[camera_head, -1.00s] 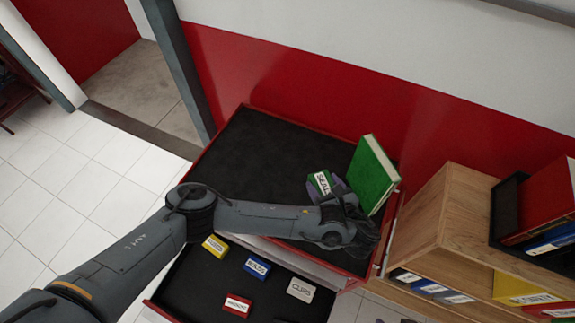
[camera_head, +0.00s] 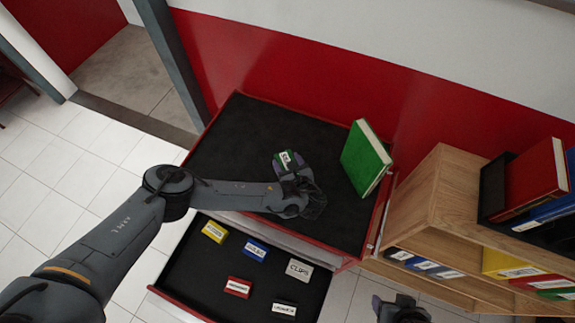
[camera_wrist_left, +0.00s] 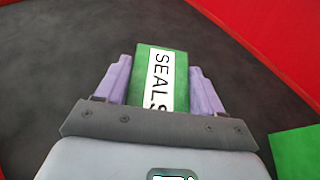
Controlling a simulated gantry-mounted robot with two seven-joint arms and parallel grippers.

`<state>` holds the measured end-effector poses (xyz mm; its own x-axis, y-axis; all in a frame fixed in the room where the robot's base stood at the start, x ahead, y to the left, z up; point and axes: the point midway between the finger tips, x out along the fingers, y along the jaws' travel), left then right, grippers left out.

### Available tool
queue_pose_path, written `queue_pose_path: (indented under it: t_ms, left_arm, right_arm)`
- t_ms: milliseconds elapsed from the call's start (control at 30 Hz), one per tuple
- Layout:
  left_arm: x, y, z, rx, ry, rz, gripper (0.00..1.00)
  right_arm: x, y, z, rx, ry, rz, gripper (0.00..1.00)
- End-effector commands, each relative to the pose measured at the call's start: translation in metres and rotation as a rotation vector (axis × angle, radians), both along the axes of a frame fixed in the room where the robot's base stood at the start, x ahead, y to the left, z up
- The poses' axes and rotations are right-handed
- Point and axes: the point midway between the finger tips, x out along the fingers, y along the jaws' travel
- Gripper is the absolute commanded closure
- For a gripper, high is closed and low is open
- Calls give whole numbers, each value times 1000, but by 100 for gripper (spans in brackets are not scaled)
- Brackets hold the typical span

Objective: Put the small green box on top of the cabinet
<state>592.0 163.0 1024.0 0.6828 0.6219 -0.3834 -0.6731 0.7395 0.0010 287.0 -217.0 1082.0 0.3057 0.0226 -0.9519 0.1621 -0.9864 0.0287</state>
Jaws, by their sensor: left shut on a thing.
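The small green box (camera_head: 284,157) has a white label reading SEALS, clear in the left wrist view (camera_wrist_left: 152,62). My left gripper (camera_head: 289,162) is shut on it, with a purple finger on either side (camera_wrist_left: 160,68). The box is over the black top of the cabinet (camera_head: 240,130), around its middle. I cannot tell whether it touches the surface. My right gripper (camera_head: 398,307) shows only partly at the bottom edge, right of the cabinet; its jaws are unclear.
A green book (camera_head: 364,160) stands on the cabinet top, right of the box. The open drawer (camera_head: 205,280) below holds several small labelled boxes. A wooden shelf (camera_head: 425,190) with binders stands at the right. The cabinet top's left part is clear.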

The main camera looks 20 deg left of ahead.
Motion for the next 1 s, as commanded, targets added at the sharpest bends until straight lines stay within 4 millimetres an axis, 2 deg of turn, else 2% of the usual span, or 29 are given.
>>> queue_pose_path:
  t_ms: [200, 600, 633, 700, 800, 1000]
  left_arm:
    - [0, 0, -21, 1, 0, 1, 66]
    - [0, 0, -25, 1, -1, 0, 66]
    - [0, 0, -26, 0, 0, 0, 31]
    - [0, 0, -25, 0, 0, 0, 20]
    - [0, 0, -25, 0, 0, 0, 7]
    - [0, 0, -25, 0, 0, 0, 7]
  right_arm:
    - [0, 0, 1, 0, -1, 0, 36]
    - [0, -2, -2, -9, -1, 6, 36]
    - [0, -2, -2, -10, -1, 7, 36]
    - [0, -2, -1, -11, -1, 8, 36]
    - [0, -2, -1, -11, -1, 7, 36]
    - [0, -2, -1, -9, -1, 6, 36]
